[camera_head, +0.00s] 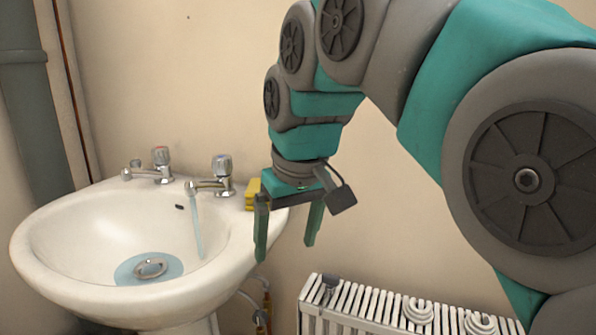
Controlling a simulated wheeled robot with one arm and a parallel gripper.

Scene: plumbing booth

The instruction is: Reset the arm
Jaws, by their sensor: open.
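My gripper (284,250) hangs pointing down at the right rim of the white sink (60,225), with its two teal fingers apart and nothing between them. My teal and grey arm (440,80) reaches in from the right side of the picture and bends down to it. The gripper appears to hang in front of or beside the sink's rim; how far it is from the rim I cannot tell.
Two taps stand on the sink: the left tap (160,163) and the right tap (221,172), from which water (198,225) runs into the basin. A yellow sponge (252,192) sits on the right rim, partly behind my gripper. A white radiator (375,308) is below right.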

